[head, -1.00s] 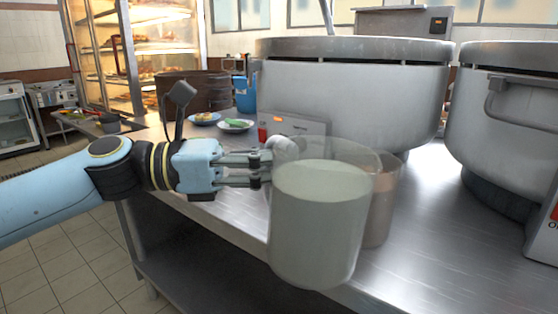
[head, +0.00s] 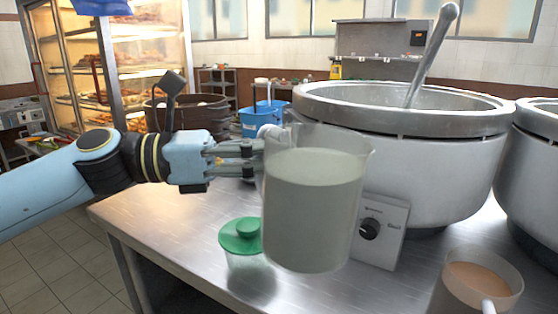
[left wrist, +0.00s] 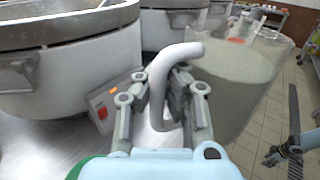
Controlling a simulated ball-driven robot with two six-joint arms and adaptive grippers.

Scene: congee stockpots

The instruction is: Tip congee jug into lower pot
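The clear congee jug (head: 312,215), well filled with pale congee, is upright in front of the nearer stockpot. My left gripper (head: 255,158) is shut on its white handle; the left wrist view also shows the handle (left wrist: 160,88) between the fingers and the jug (left wrist: 235,85) beyond. The nearer big grey pot (head: 425,165) is open, with a ladle (head: 434,52) standing in it. A second pot (head: 530,165) is cut off at the right edge. I cannot tell which pot is lower. My right gripper (left wrist: 279,153) is small at the right of the left wrist view.
A control box with a black knob (head: 369,229) fronts the nearer pot. A green-lidded container (head: 241,236) stands below left of the jug, and a mug of brown drink (head: 482,284) at lower right. A blue bucket (head: 264,119) is behind. The steel counter (head: 165,220) is clear at left.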

